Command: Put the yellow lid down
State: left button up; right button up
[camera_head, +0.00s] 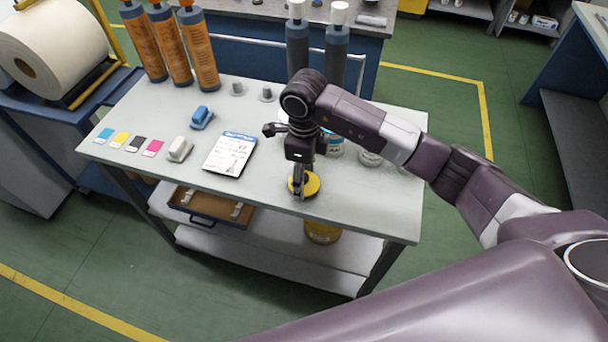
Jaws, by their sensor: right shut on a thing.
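The yellow lid (312,185) is a flat round disc near the front edge of the grey table (360,210). My right gripper (299,190) comes down on it from above, with its fingers shut on the lid. I cannot tell whether the lid touches the tabletop or is a little above it. My left gripper is not in view.
A yellow container (322,232) is on the lower shelf. The table's right front is clear.

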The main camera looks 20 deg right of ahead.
jog(key=shift+f, duration=0.1)
jog(key=o, duration=0.5)
jog(key=shift+f, duration=0.1)
jog(key=o, duration=0.4)
jog(key=shift+o, duration=0.2)
jog(key=shift+r, duration=0.45)
notch_tip(320, 180, up, 12)
jog(key=b, duration=0.3)
jog(key=shift+f, duration=0.2)
